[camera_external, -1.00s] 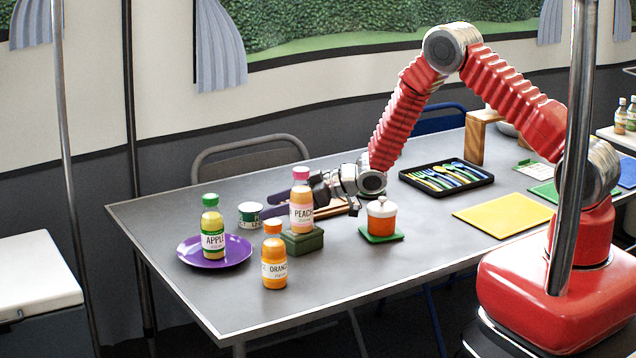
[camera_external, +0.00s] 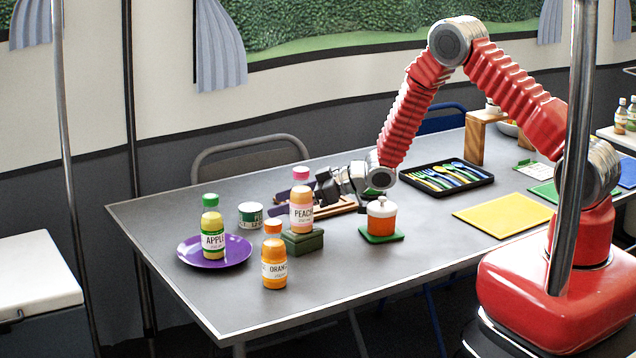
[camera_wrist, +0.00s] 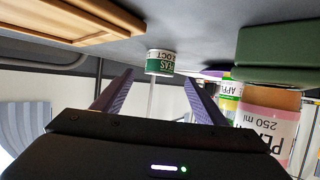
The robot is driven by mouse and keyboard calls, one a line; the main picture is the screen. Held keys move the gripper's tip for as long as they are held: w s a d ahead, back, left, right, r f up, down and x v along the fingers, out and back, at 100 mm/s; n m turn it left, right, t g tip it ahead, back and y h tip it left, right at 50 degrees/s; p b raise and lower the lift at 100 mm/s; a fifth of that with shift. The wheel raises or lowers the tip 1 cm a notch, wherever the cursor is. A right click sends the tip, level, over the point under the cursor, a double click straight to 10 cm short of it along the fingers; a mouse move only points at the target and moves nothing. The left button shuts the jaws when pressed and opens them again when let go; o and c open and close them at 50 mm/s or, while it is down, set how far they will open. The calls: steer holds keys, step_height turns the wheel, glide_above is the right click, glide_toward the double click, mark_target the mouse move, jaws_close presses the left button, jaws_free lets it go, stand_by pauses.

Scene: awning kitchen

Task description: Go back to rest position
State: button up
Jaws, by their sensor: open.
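My gripper (camera_external: 279,203) is open and empty, held low over the table behind the peach bottle (camera_external: 301,204). The bottle partly hides its fingers. In the wrist view, which is upside down, the two purple fingers (camera_wrist: 160,95) stand apart with nothing between them. The peach bottle stands upright on a dark green box (camera_external: 302,240). In the wrist view, the bottle (camera_wrist: 268,125) lies to the right, outside the fingers.
An apple bottle (camera_external: 212,240) stands on a purple plate (camera_external: 242,252), with an orange bottle (camera_external: 274,262) nearby. A small can (camera_external: 250,214) stands behind. An orange-and-white pot (camera_external: 381,222) sits on a green mat (camera_external: 366,237). A cutlery tray (camera_external: 481,183) and yellow mat (camera_external: 492,218) lie right.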

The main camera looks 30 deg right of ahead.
steer(key=shift+w+r, duration=0.15)
steer(key=shift+r, duration=0.2)
steer(key=w+d+r+m+t+h, duration=0.25)
steer(key=d+r+h, duration=0.25)
steer(key=d+r, duration=0.8)
steer(key=s+d+r+m+h, duration=0.3)
steer(key=s+d+r+h, duration=0.1)
steer(key=s+d+r, duration=0.55)
steer(key=s+d+r+m+g+h, duration=0.1)
steer(key=s+d+r, duration=0.3)
steer(key=s, duration=0.3)
steer(key=s+d+r+m+g+h, duration=0.1)
steer(key=s+d+r+m+g, duration=0.15)
steer(key=s+d, duration=0.35)
steer(key=s+m+g, duration=0.1)
steer(key=s+g, duration=0.1)
steer(key=s, duration=1.8)
steer(key=shift+d+y, duration=0.2)
steer(key=shift+y, duration=0.2)
